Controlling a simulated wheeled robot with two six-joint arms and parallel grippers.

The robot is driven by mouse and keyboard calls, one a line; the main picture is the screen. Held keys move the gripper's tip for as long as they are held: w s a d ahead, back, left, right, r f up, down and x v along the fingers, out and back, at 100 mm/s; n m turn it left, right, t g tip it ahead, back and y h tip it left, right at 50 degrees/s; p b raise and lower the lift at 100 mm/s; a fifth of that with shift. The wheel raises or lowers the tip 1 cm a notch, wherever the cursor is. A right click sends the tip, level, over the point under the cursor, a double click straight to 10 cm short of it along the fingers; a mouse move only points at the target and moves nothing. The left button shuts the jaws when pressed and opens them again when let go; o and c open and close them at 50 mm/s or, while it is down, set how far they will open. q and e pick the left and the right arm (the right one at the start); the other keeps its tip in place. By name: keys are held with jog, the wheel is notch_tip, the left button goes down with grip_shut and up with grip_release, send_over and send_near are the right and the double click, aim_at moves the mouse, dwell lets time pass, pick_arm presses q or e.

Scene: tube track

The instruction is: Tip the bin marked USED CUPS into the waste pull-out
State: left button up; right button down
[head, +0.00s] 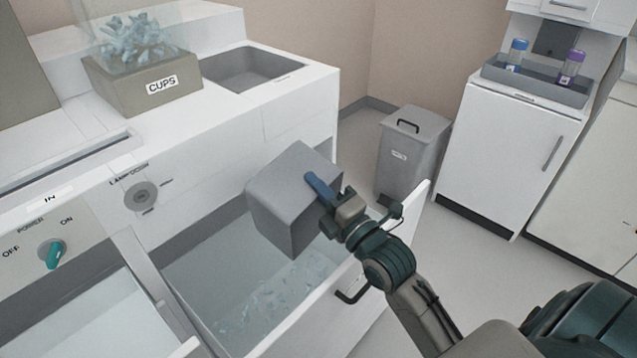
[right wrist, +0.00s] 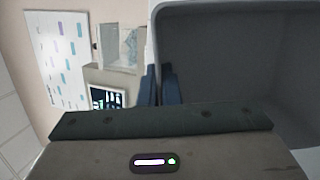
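A grey bin (head: 282,212) is tilted in the air over the open waste pull-out (head: 352,262); its label does not show. My right gripper (head: 322,188) is shut on the bin's wall with its blue fingers. The right wrist view shows these fingers (right wrist: 160,88) pinching the wall beside the bin's dark inside (right wrist: 235,65), where no cups show. Several small clear pieces, apparently cups (head: 275,300), lie in the pull-out below. My left gripper is in neither view.
A CUPS box (head: 150,92) stands on the counter near a sink recess (head: 250,70). A lidded grey bin (head: 408,150) stands on the floor by a white cabinet (head: 495,160) carrying a tray (head: 535,82) with bottles. A power knob (head: 51,254) is at left.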

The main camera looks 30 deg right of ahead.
jog(key=shift+w+a+r+g+h+p, duration=0.15)
jog(key=shift+w+g+p, duration=0.6)
jog(key=shift+p, duration=0.75)
jog(key=shift+w+d+g+h+p, duration=0.15)
jog(key=shift+w+g+p, duration=0.55)
jog(key=shift+p, duration=0.8)
jog(key=shift+a+g+p, duration=0.15)
jog(key=shift+g+p, duration=0.1)
jog(key=shift+p, duration=0.05)
jog(key=shift+f, duration=0.2)
jog(key=shift+w+r+g+p, duration=0.1)
jog(key=shift+w+g+p, duration=0.2)
jog(key=shift+p, duration=0.4)
jog(key=w+g+p, duration=0.1)
jog(key=p, duration=0.2)
jog(key=w+f+g+p, duration=0.1)
jog(key=p, duration=0.1)
jog(key=g+p, duration=0.1)
jog(key=p, duration=0.2)
jog(key=shift+w+a+f+m+h+p, duration=0.1)
jog(key=shift+w+f+m+h+p, duration=0.2)
jog(key=shift+w+f+m, duration=0.1)
